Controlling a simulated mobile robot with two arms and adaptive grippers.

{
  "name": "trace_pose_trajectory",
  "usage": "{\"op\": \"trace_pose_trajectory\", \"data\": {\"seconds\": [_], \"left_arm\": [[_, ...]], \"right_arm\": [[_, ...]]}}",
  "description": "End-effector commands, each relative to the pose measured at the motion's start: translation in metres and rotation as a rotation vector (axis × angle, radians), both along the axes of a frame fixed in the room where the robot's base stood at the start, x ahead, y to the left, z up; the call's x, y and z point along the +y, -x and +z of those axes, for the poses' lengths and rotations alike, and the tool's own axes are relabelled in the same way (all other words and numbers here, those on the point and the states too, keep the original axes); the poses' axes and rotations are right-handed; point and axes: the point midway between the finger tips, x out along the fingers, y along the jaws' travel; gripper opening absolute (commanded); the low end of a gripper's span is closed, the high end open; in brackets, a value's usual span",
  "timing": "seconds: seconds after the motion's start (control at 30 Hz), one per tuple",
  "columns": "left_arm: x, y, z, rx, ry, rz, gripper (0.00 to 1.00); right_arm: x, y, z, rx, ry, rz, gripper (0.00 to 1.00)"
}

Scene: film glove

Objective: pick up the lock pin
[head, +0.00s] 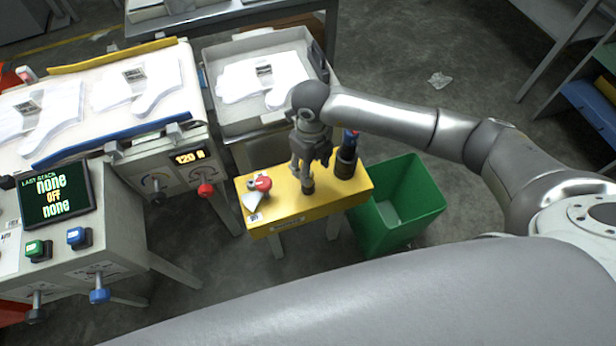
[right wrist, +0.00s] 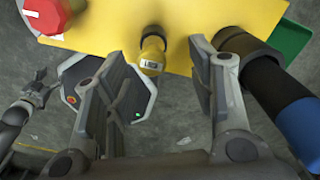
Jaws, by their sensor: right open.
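A small upright pin-like piece with a dark collar and a yellow labelled end, apparently the lock pin (right wrist: 152,52), stands at the edge of the yellow stand (right wrist: 185,22) in the right wrist view. In the head view its dark lower part (head: 308,186) shows on the yellow stand (head: 318,205), just below my right gripper (head: 309,172). My right gripper is open, pointing down, with its fingers (right wrist: 162,58) on either side of the piece and apart from it. What looks like my left gripper (right wrist: 35,92) is small at the left of the right wrist view; its jaws are unclear.
A red-knobbed piece (head: 263,184) is left of the gripper on the stand. A black and blue cylinder (head: 346,160) stands close on its right. A green bin (head: 398,205) is right of the stand. A grey tray with gloves (head: 222,122) lies behind; a control console (head: 110,215) is at left.

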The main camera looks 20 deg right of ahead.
Motion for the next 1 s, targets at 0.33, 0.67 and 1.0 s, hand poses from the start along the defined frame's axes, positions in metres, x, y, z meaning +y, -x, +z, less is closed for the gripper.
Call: {"op": "trace_pose_trajectory", "data": {"seconds": [0.33, 0.67, 1.0], "left_arm": [[0.0, 0.0, 0.006, 0.0, 0.0, 0.001, 0.58], [0.0, -0.001, 0.006, -0.001, 0.0, 0.001, 0.58], [0.0, -0.001, 0.006, -0.001, 0.0, 0.002, 0.58]], "right_arm": [[0.008, 0.003, -0.045, 0.003, -0.001, 0.001, 0.51], [0.008, 0.003, -0.051, 0.001, -0.002, 0.001, 0.49], [0.007, 0.003, -0.051, 0.001, -0.002, 0.001, 0.06]]}}
